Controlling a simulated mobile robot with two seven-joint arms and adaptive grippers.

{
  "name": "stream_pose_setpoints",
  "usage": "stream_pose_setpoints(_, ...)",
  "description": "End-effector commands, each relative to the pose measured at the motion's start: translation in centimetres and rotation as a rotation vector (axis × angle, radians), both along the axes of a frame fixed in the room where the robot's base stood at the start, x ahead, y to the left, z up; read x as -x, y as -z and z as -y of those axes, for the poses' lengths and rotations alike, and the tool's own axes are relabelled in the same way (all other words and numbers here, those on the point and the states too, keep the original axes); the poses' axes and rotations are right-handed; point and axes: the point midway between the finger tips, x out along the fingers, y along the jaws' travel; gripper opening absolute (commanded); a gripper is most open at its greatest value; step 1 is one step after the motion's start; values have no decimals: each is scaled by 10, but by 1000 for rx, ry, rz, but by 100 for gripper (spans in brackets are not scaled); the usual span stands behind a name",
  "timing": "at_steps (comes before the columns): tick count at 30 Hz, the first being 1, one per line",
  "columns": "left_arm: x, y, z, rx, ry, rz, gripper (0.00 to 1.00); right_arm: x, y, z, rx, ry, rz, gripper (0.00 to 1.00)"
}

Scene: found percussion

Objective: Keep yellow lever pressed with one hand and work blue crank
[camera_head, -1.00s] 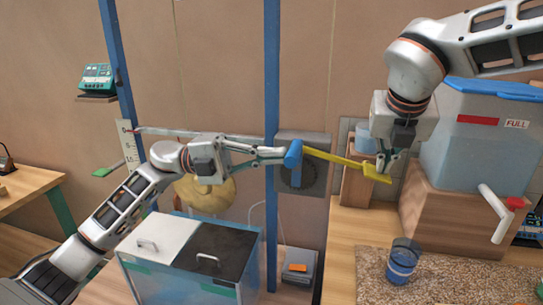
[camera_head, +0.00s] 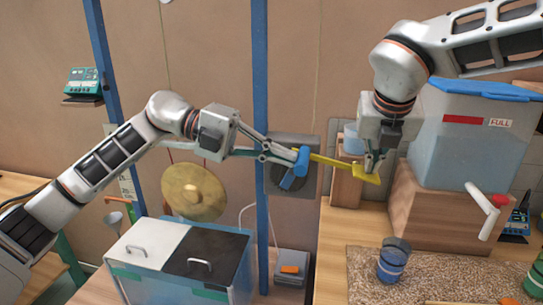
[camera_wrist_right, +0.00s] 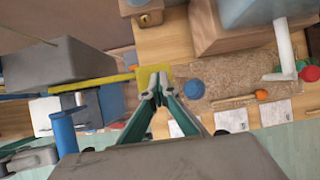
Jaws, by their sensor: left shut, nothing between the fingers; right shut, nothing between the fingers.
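The yellow lever (camera_head: 340,163) runs rightward from a dark grey box (camera_head: 281,152) to a flat yellow end. My right gripper (camera_head: 371,168) is shut, with its fingertips at that flat end from above; whether they touch is hard to tell. The lever end (camera_wrist_right: 153,77) and my right gripper's fingertips (camera_wrist_right: 158,94) also show in the right wrist view. The blue crank (camera_head: 290,180) sits on the front of the grey box, with its handle (camera_head: 302,160) up and to the right. My left gripper (camera_head: 285,157) is shut, its fingertips beside the handle on its left. Contact is unclear.
A blue post (camera_head: 261,90) stands just left of the grey box. A gong (camera_head: 193,192) hangs behind a lidded container (camera_head: 180,245). A water tank (camera_head: 468,135) with a tap stands on a wooden block at right. A blue cup (camera_head: 393,262) stands on the gravel mat (camera_head: 440,270).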

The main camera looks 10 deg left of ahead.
Motion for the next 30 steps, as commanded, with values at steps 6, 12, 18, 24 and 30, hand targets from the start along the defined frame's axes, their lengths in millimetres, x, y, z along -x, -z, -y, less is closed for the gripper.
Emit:
stream_pose_setpoints(6, 1, 0, 22, -208, 3, 6, 0, 0, 1, 0, 0, -1, -2, 0)
stream_pose_setpoints(12, 0, 6, 39, -399, 2, 5, 0, 1, 1, 0, 0, 0, -2, 0)
stream_pose_setpoints(18, 1, 15, 56, -590, 2, 4, 0, 1, 1, 0, 0, -1, -2, 0)
stream_pose_setpoints(24, 0, 28, 69, -781, 0, 4, 0, 0, 1, 0, 0, 0, -2, 0)
stream_pose_setpoints(30, 0, 42, 81, -972, -1, 4, 0, 0, 1, 0, 0, 0, -2, 0)
